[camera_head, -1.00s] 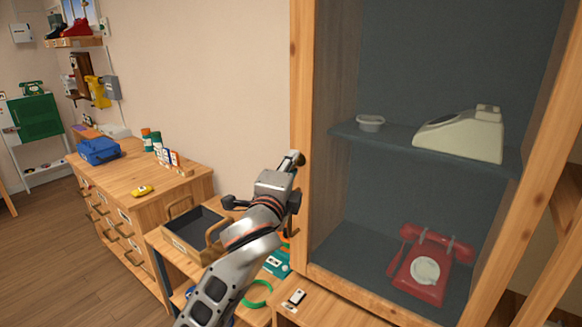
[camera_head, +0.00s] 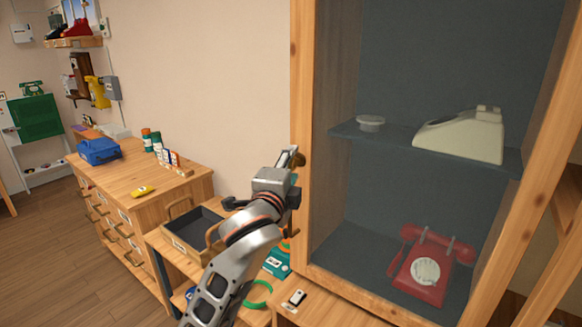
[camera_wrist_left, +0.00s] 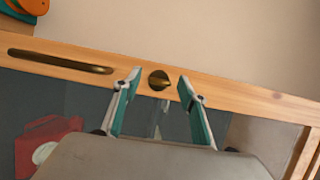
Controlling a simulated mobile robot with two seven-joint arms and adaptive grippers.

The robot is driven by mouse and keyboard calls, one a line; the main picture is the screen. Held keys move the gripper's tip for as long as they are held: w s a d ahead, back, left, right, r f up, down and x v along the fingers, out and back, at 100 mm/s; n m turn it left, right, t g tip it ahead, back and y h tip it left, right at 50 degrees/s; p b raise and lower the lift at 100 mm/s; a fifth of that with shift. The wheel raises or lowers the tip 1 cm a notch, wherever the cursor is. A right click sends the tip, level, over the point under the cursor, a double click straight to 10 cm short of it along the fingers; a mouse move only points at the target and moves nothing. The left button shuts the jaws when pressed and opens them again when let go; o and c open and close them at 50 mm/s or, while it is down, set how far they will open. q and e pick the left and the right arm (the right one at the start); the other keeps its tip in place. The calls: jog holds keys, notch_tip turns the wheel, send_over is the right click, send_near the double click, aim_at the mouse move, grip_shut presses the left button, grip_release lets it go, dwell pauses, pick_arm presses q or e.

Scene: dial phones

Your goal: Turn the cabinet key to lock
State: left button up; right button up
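The cabinet (camera_head: 303,90) is a tall wooden frame with a dark interior at the right of the head view. A brass key or knob (camera_wrist_left: 158,80) sits on its wooden edge rail in the left wrist view; I cannot tell its exact turn. My left gripper (camera_head: 291,160) is at the cabinet's left edge in the head view. In the wrist view its two teal-lined fingers (camera_wrist_left: 158,77) are spread, one on each side of the brass piece, with visible gaps. My right gripper is not in view.
A long dark handle (camera_wrist_left: 60,61) lies along the same rail. Inside the cabinet are a red dial phone (camera_head: 428,268), a cream phone (camera_head: 462,135) and a small grey dish (camera_head: 370,122). An open drawer box (camera_head: 195,228) and a teal phone (camera_head: 277,262) stand near my left arm.

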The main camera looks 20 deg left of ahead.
pick_arm(q)
jog(key=s, duration=1.2)
jog(key=shift+d, duration=0.3)
notch_tip(320, 180, down, 27)
jog(key=s+d+n+g+h, duration=0.1)
jog(key=s+n+g+h, duration=0.1)
jog(key=n+g, duration=0.25)
jog(key=s+a+f+n+g, duration=0.1)
jog(key=s+f+n, duration=0.3)
jog(key=s+f, duration=0.5)
jog(key=s+a+f+n+g+h, duration=0.1)
jog(key=s+f+n, duration=0.4)
jog(key=s+f, duration=0.5)
notch_tip(320, 180, down, 6)
jog(key=a+g, duration=0.1)
jog(key=a, duration=0.1)
jog(key=shift+a, duration=0.35)
